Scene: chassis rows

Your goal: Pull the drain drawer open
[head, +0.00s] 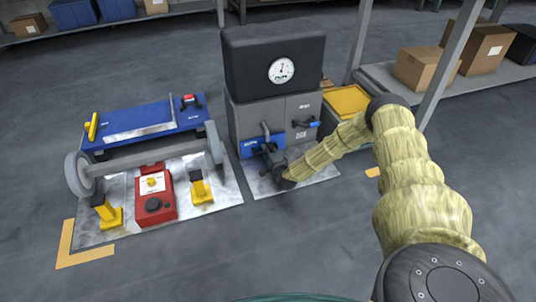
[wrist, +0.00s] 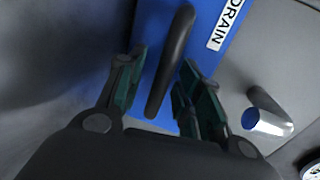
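The drain drawer (head: 249,148) has a blue front low on the grey cabinet (head: 303,108) and looks about flush with it, though my gripper hides part. In the wrist view its blue front (wrist: 207,52) carries a white DRAIN label and a black bar handle (wrist: 170,65). My gripper (head: 270,157) is at the drawer front. In the wrist view my gripper (wrist: 164,72) is open, with one finger on each side of the handle. Gaps show between the fingers and the bar.
A black box with a gauge (head: 283,71) tops the cabinet. A wheeled blue chassis (head: 140,125) stands left. A yellow bin (head: 346,102) stands right. Floor in front is clear.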

